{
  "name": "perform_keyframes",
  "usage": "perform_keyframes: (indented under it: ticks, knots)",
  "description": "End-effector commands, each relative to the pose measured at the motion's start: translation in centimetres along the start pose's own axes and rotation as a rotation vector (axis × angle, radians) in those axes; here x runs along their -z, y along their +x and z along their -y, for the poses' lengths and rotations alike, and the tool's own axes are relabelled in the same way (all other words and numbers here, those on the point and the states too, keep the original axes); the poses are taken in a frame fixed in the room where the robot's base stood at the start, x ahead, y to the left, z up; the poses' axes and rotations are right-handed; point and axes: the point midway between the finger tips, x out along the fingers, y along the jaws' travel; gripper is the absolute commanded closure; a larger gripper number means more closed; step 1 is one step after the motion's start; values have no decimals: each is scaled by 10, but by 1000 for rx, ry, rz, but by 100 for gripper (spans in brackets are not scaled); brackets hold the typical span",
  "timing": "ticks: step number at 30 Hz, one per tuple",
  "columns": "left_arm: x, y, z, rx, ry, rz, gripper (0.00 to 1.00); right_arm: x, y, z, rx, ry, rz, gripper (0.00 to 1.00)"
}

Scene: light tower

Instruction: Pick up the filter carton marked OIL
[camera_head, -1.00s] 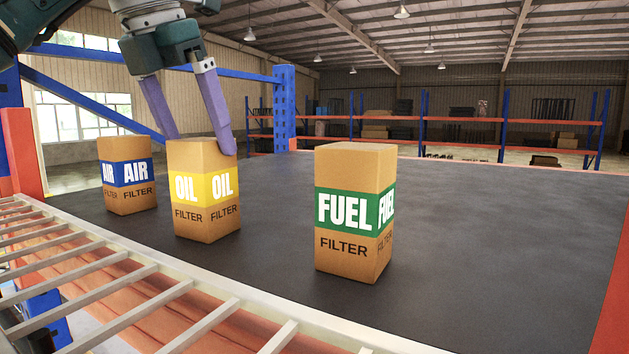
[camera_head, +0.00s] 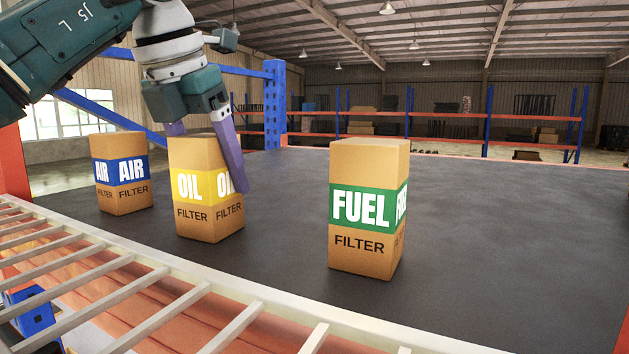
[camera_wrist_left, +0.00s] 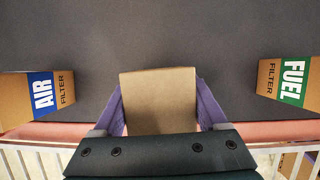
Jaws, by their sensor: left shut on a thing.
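The OIL carton (camera_head: 195,217), brown with a yellow band, stands upright on the dark shelf surface between the other two cartons. My left gripper (camera_head: 205,165) has come down from above with its purple fingers on either side of the carton, and it is shut on it. In the left wrist view the carton's plain brown top (camera_wrist_left: 158,100) sits between the two fingers (camera_wrist_left: 160,110), which touch its sides. The carton's far side is hidden. It appears to rest on the surface. My right gripper is not in view.
The AIR carton (camera_head: 122,195), with a blue band, stands to the left. The FUEL carton (camera_head: 366,245), with a green band, stands to the right, nearer. A pale ladder-like rail (camera_head: 200,290) runs along the front edge. The surface behind and right is clear.

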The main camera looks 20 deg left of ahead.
Motion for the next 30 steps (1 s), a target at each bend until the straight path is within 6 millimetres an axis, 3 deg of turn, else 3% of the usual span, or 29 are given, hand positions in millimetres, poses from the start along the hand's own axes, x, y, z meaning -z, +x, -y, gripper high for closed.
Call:
perform_keyframes:
  ticks: [2,15,25,30]
  knots:
    - [0,0,0,0,0,0,45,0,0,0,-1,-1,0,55]
    - [0,0,0,0,0,0,94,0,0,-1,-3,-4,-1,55]
    - [-3,-5,0,0,0,3,95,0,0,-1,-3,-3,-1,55]
    - [-12,-27,0,-1,0,7,95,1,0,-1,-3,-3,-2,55]
